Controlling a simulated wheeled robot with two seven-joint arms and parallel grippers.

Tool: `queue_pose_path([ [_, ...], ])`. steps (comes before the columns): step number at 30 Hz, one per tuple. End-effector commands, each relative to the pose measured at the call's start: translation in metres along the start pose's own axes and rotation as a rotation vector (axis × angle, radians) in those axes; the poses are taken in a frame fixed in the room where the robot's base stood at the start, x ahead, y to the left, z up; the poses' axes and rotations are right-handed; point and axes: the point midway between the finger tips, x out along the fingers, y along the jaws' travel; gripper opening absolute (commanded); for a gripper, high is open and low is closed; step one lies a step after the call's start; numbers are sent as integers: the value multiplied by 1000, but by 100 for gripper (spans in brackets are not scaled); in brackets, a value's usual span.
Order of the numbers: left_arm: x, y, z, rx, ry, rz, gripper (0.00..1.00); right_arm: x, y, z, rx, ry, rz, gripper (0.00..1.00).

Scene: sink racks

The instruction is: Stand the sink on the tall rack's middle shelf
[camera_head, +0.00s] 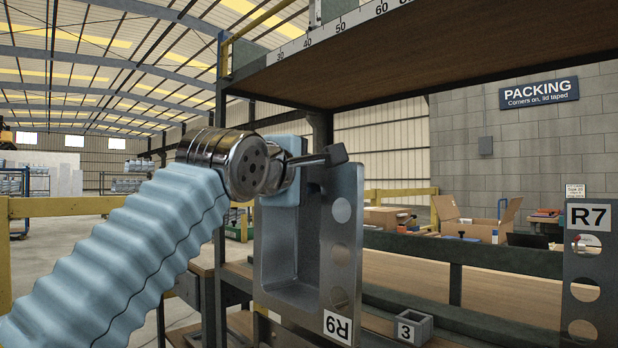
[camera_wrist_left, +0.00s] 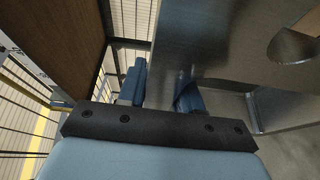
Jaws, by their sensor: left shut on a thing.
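The sink (camera_head: 335,270) is a grey metal piece with a recessed basin and a flange with round holes. Its label, R9, appears upside down at its lower end. It is upright, with the basin facing sideways, in front of the rack's left part. My left gripper (camera_head: 308,160) is shut on its upper edge. In the left wrist view, the fingers (camera_wrist_left: 160,92) are on either side of its metal sheet (camera_wrist_left: 190,40). The tall rack's wooden shelf (camera_head: 480,290) is behind and right of the sink. I cannot tell whether they touch. My right gripper is not in view.
An upper shelf (camera_head: 400,60) with a scale along its front edge overhangs. A grey holed piece marked R7 (camera_head: 590,265) stands at the right. A small box marked 3 (camera_head: 413,327) is low in front. The shelf between them looks clear. Open cartons (camera_head: 475,222) stand behind.

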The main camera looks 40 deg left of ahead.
Motion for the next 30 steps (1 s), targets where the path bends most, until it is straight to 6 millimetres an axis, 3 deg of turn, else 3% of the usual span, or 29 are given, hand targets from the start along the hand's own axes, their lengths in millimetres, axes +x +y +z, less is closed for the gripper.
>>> queue_pose_path([
  [3, -2, -2, 0, -10, 1, 28, 0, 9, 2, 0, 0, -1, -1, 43],
  [14, 20, 4, 9, -11, 1, 30, 0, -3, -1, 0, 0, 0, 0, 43],
  [30, 71, 7, 30, -10, 0, 29, 0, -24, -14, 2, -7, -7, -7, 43],
])
